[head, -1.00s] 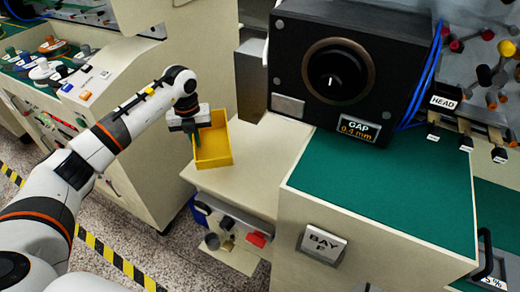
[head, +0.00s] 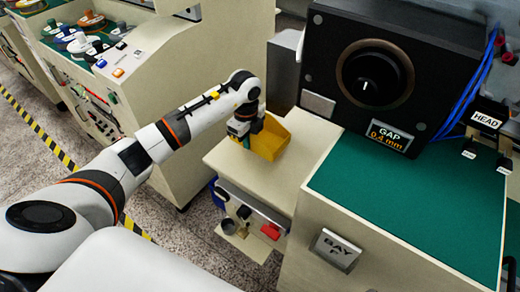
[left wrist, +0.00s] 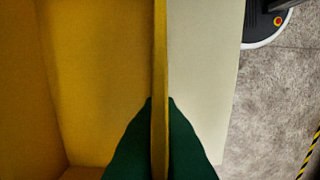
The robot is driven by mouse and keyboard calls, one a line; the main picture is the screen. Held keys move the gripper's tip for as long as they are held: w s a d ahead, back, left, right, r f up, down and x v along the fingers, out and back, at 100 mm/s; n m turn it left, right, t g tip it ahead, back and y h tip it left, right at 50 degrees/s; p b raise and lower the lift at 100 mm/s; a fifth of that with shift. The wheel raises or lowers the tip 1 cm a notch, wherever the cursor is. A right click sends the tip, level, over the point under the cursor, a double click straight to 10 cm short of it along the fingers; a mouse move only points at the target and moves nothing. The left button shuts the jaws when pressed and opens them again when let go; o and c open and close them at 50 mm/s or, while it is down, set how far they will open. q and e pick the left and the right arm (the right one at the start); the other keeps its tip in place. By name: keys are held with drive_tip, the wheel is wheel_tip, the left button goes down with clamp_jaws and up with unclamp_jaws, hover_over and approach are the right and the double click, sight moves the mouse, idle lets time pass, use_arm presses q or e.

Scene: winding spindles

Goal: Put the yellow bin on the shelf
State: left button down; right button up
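The yellow bin (head: 270,138) is at the cream ledge (head: 243,172) beside the black gauge machine in the head view. It looks slightly tilted there, and I cannot tell whether it touches the ledge. My left gripper (head: 240,135) is at the bin's left wall. In the left wrist view, the green fingertips of my left gripper (left wrist: 160,135) are on both sides of the wall of the yellow bin (left wrist: 100,80), closed against it. The bin's inside shows empty where visible. My right gripper is not in view. I cannot make out which surface is the shelf.
The black machine (head: 385,75) with a dial and a gap display stands right of the bin. A green-topped bench (head: 400,205) is in front of it. Spool trays (head: 88,45) are at the upper left. A knob panel (head: 245,215) juts out below the ledge.

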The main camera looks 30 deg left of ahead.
sight(259, 154)
use_arm(q)
drive_tip(key=d, duration=0.3)
drive_tip(key=shift+s+d+p, duration=0.25)
drive_tip(key=shift+s+p, duration=0.05)
drive_tip(key=f, duration=0.1)
drive_tip(key=f+p, duration=0.1)
drive_tip(key=f, duration=0.1)
drive_tip(key=shift+s+d, duration=0.1)
drive_tip(key=shift+d, duration=0.3)
drive_tip(key=shift+f, duration=0.2)
drive_tip(key=shift+f, duration=0.1)
drive_tip(key=c, duration=2.1)
unclamp_jaws()
drive_tip(key=shift+f, duration=0.1)
drive_tip(key=o, duration=0.5)
drive_tip(key=shift+c, duration=0.2)
